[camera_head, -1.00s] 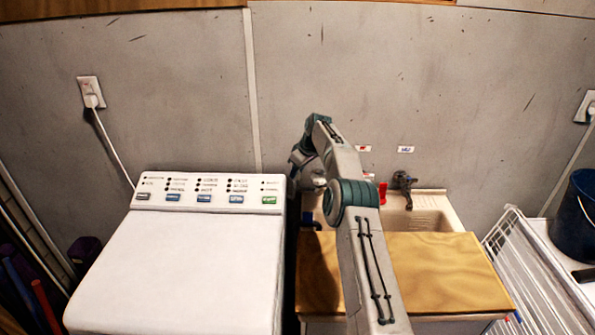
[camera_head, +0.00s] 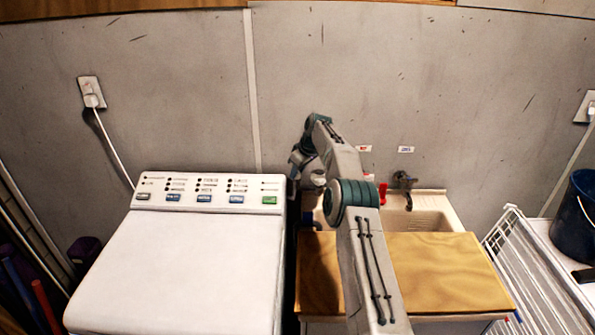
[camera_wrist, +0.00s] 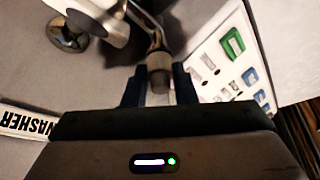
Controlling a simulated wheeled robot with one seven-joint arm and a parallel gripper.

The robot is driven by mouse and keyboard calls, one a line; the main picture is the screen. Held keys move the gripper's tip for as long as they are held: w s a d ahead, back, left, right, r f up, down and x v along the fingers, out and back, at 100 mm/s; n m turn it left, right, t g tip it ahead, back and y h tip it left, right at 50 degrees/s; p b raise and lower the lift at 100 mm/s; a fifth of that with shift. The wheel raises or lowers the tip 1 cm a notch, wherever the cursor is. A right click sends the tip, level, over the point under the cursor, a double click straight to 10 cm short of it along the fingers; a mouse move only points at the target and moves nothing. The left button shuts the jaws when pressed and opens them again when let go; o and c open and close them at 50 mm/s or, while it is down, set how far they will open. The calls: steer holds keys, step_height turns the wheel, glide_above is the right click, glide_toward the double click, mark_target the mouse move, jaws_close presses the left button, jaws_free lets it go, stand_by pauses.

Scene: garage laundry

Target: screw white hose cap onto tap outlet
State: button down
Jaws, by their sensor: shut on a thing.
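In the wrist view, my gripper (camera_wrist: 159,92) has its two dark fingers on either side of the lower end of a tap outlet (camera_wrist: 159,62). The outlet is a dull grey-brown cylinder at the end of a curved metal spout (camera_wrist: 153,35). The spout belongs to a wall tap with a round metal flange (camera_wrist: 68,32). A small pale patch shows between the fingers below the outlet. It may be the white hose cap, mostly hidden by my gripper; I cannot tell whether it is threaded on. In the head view my arm hides the gripper.
The white washing machine (camera_head: 180,265) stands left, its button panel (camera_wrist: 232,60) close beside the fingers. A sink (camera_head: 440,215) with a red-handled tap (camera_head: 382,192) and dark tap (camera_head: 404,183) lies right, partly under a wooden board (camera_head: 450,270). A drying rack (camera_head: 525,265) stands further right.

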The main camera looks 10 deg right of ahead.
steer(key=shift+d, duration=0.3)
